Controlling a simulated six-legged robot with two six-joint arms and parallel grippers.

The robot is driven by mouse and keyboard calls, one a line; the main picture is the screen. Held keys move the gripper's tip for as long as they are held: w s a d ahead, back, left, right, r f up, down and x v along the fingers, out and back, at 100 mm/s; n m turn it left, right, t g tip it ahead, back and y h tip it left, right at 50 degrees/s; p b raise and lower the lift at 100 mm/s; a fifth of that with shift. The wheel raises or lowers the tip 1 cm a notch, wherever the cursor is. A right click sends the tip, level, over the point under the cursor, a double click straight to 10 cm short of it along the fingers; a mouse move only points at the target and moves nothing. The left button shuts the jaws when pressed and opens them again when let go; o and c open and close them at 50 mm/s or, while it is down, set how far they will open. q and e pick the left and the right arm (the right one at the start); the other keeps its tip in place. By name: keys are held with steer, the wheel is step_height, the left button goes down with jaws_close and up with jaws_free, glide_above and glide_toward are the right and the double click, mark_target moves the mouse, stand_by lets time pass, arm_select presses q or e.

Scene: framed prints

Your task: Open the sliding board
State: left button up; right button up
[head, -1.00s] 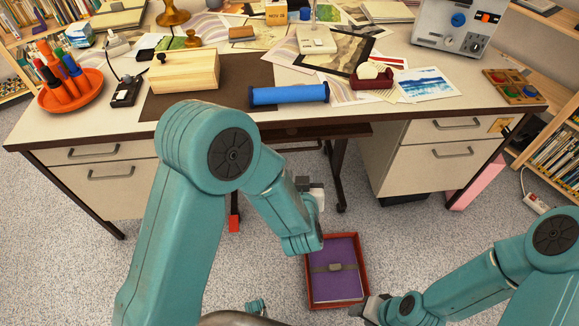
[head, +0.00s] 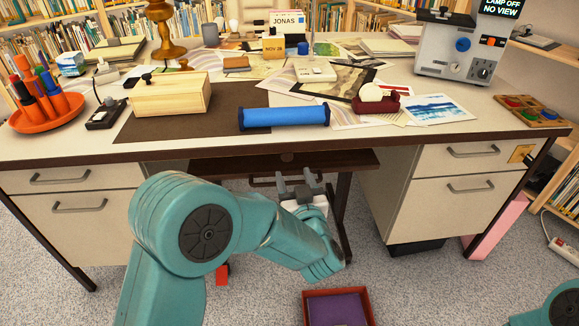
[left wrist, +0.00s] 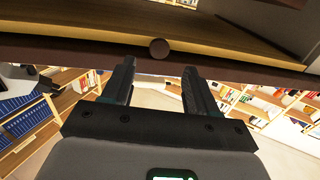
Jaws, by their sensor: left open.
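The brown sliding board (head: 225,168) shows below the desk's front edge, between the two drawer units. A small round dark knob (head: 287,157) shows near its middle. In the left wrist view the knob (left wrist: 158,49) is on a dark edge, with a wood surface (left wrist: 105,28) beyond it. My left gripper (head: 296,179) is open and empty, just in front of and below the board. In the left wrist view its spread fingers (left wrist: 158,75) point toward the board, one on each side of the knob's line; I see no contact. My right gripper is out of view.
The desk top (head: 400,140) holds a blue roll (head: 284,117), a wooden box (head: 170,95) and papers. Drawer units flank the knee space. A red tray (head: 340,307) with a purple item lies on the floor below my left arm.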

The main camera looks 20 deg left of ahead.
mark_target(288, 158)
arm_select(q)
steer(key=b+x, duration=0.1)
steer(key=x, duration=0.5)
steer(key=shift+w, duration=0.15)
jaws_close()
